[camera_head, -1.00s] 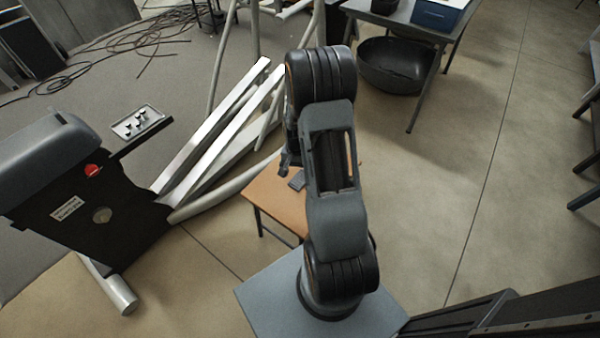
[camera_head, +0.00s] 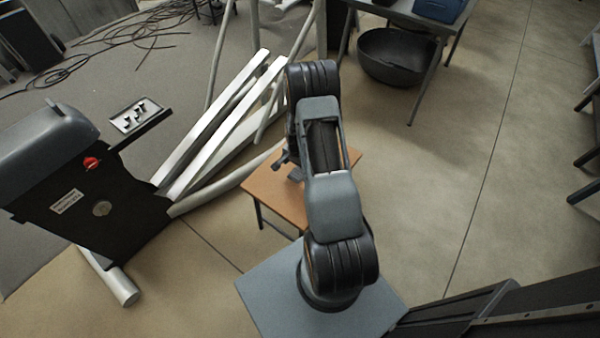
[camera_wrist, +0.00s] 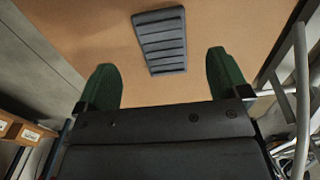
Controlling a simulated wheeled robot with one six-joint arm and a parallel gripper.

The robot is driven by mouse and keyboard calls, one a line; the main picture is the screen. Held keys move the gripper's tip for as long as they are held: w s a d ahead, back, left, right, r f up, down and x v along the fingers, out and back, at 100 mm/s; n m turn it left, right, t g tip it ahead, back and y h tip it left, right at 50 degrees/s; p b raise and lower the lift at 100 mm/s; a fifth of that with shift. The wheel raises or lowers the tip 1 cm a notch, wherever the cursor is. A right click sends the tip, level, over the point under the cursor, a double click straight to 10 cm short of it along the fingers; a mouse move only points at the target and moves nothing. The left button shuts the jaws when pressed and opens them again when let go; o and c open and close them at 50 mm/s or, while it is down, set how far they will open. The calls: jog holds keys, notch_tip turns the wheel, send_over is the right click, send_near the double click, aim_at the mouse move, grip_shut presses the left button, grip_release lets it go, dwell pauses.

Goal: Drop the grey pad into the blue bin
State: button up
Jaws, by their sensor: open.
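The grey pad (camera_wrist: 162,40) lies on a small wooden-topped table and shows as a ribbed dark rectangle in the wrist view. In the head view only a bit of the pad (camera_head: 295,174) shows beside my arm. My gripper (camera_wrist: 164,80) is open in the wrist view, its two green fingers apart. The pad is ahead of the fingertips, roughly centred between them, and not held. In the head view my gripper (camera_head: 283,162) hangs over the table's left part, partly hidden by the arm. The blue bin (camera_head: 440,9) is at the top right, cut by the frame edge.
The wooden table (camera_head: 265,190) stands in front of my base. White beams (camera_head: 215,125) and pipes lie to its left, by a dark exercise machine (camera_head: 90,190). A grey table (camera_head: 405,12) bears the blue bin, with a black tub (camera_head: 395,60) below.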

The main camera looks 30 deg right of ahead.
aim_at(297, 173)
jog(key=shift+w+f+b, duration=0.15)
jog(key=shift+f+b, duration=0.25)
jog(key=shift+f, duration=2.3)
jog(key=shift+c, duration=0.2)
jog(key=c, duration=1.1)
jog(key=shift+o, duration=0.2)
jog(key=shift+r, duration=0.15)
